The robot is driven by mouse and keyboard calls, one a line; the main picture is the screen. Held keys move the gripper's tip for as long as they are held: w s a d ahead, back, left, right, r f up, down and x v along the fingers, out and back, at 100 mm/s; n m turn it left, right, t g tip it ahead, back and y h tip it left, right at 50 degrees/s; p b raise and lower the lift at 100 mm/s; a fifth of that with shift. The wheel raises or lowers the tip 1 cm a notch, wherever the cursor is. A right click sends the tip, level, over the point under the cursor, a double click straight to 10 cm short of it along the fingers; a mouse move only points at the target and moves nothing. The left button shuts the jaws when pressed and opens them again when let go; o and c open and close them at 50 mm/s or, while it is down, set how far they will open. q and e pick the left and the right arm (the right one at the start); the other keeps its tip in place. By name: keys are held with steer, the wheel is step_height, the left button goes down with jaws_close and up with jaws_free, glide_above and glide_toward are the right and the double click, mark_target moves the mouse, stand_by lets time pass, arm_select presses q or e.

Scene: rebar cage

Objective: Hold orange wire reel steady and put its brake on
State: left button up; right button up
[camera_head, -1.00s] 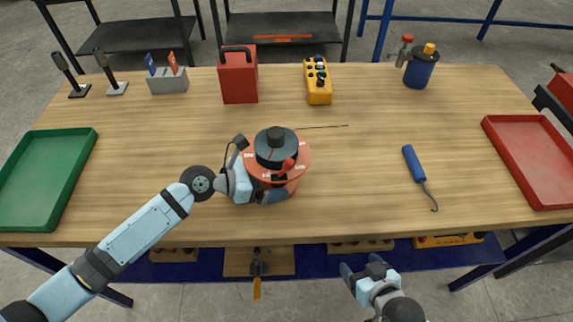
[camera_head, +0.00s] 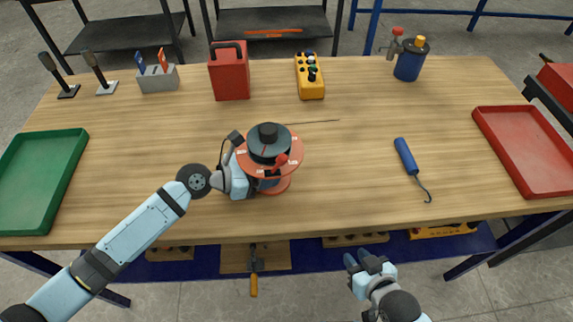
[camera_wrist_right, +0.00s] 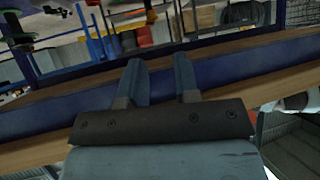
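The orange wire reel (camera_head: 284,166) stands on the table's middle near the front edge, with a black hub on top, a red knob (camera_head: 281,159) on its upper flange and a thin wire trailing right. My left gripper (camera_head: 250,166) is against the reel's left side, its upper finger beside the upper flange. Its lower finger is mostly hidden by the reel, so its grip is unclear. My right gripper (camera_head: 362,260) is in front of and below the table edge, away from the reel. The right wrist view shows its two fingers (camera_wrist_right: 158,80) apart with nothing between them.
A blue-handled hook tool (camera_head: 406,157) lies right of the reel. A green tray (camera_head: 70,172) is far left, a red tray (camera_head: 559,190) far right. A red box (camera_head: 230,78) and yellow control box (camera_head: 310,80) stand behind. The table between reel and hook tool is clear.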

steer(key=r+t, duration=0.2)
steer(key=shift+w+d+r, duration=0.1)
steer(key=shift+d+r, duration=0.1)
steer(key=shift+r, duration=0.15)
jaws_close()
steer(key=r+t, duration=0.1)
steer(key=r, duration=0.1)
steer(key=r+n+t+y, duration=0.1)
steer(key=r, duration=0.1)
steer(key=s+r+t+y, duration=0.1)
steer(key=shift+a+r+n+t, duration=0.25)
steer(key=shift+r+n+t, duration=0.05)
steer(key=shift+r, duration=0.1)
steer(key=w+a+r+n+t+y, duration=0.1)
steer(key=w+r+n+y, duration=0.1)
steer(key=w+r+n, duration=0.3)
steer(key=w+r+n+t+y, duration=0.1)
steer(key=r+n, duration=0.2)
steer(key=r, duration=0.5)
steer(key=shift+a+f+n+g+y, duration=0.3)
steer(key=shift+a+n+g+y, duration=0.7)
steer(key=shift+n+y, duration=1.05)
steer(key=shift+a+f+n+g+y, duration=0.25)
steer(key=shift+a+n+g+y, duration=0.95)
steer(key=shift+n, duration=1.4)
steer(key=shift+a+f+n+g+y, duration=0.4)
steer(key=shift+n+g+y, duration=0.5)
steer(key=shift+n+y, duration=1.3)
steer(key=shift+r, duration=0.1)
